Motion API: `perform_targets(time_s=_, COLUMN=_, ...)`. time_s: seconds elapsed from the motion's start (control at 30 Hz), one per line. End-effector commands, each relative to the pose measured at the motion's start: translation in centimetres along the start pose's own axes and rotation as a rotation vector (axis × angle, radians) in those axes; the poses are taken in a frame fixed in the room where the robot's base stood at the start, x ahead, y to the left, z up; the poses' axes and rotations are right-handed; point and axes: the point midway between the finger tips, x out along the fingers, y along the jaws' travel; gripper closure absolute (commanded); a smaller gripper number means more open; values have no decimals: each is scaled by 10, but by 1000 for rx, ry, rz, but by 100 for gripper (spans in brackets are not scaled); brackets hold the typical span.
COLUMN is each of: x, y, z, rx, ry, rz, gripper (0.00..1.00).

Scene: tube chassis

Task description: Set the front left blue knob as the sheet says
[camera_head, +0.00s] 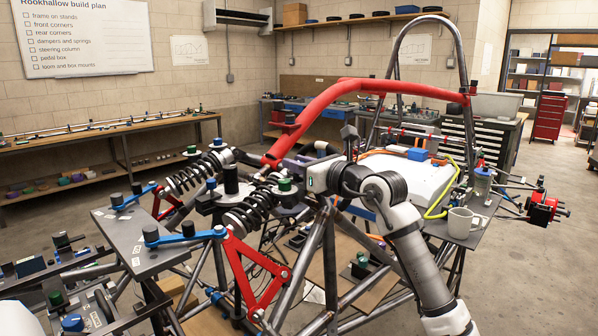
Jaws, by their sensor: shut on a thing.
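A small blue knob (212,184) sits further left, near the farther damper (187,178). Another blue knob (73,322) is at the lower left. No sheet with readable knob settings shows; the whiteboard (85,40) carries a build checklist.
Red tubing (330,95) and a grey roll hoop (425,30) rise behind my arm. Blue arms (185,234) and a red wishbone (258,275) stand at the front left. A white mug (462,222) stands on a grey plate to my arm's right.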

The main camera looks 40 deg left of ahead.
Motion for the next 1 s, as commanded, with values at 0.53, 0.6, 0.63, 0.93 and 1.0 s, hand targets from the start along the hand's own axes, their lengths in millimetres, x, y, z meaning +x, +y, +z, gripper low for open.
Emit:
perform_targets(time_s=0.53, x=0, y=0, z=0, rx=1, ry=1, rz=-95, gripper=100)
perform_targets(time_s=0.6, x=0, y=0, z=0, rx=1, ry=1, rz=-95, gripper=100)
perform_targets(time_s=0.63, x=0, y=0, z=0, rx=1, ry=1, rz=-94, gripper=100)
perform_targets(time_s=0.93, x=0, y=0, z=0, rx=1, ry=2, rz=-94, gripper=57)
perform_targets(time_s=1.0, x=0, y=0, z=0, rx=1, ry=2, rz=-94, gripper=57)
